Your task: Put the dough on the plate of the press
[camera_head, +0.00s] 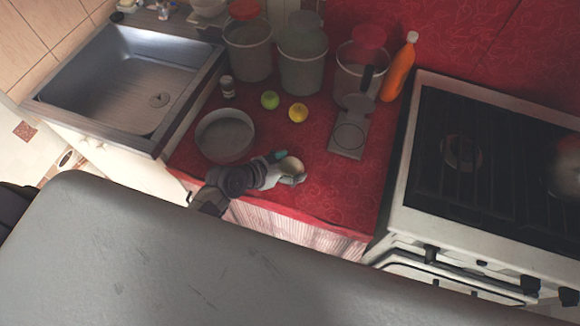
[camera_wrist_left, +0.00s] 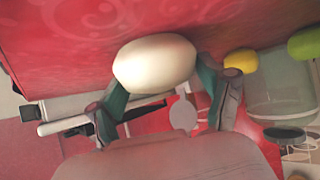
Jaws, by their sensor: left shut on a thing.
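The pale, rounded dough (camera_head: 291,165) is held between the fingers of my left gripper (camera_head: 288,168), just above the front part of the red counter. In the left wrist view the dough (camera_wrist_left: 154,62) sits between the two greenish fingertips of the gripper (camera_wrist_left: 160,88). The grey press (camera_head: 348,140) lies on the counter to the right of the dough, apart from it. Its flat plate (camera_head: 349,136) with a round outline faces up and looks bare. Its dark handle (camera_head: 367,78) stands up at the back. My right gripper is not in view.
A grey bowl (camera_head: 225,136) stands left of the gripper. A green fruit (camera_head: 270,99) and a yellow fruit (camera_head: 298,112) lie behind it. Buckets (camera_head: 302,62), an orange bottle (camera_head: 398,68) and a small jar (camera_head: 228,87) stand farther back. The stove (camera_head: 490,160) is at right, the sink (camera_head: 130,80) at left.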

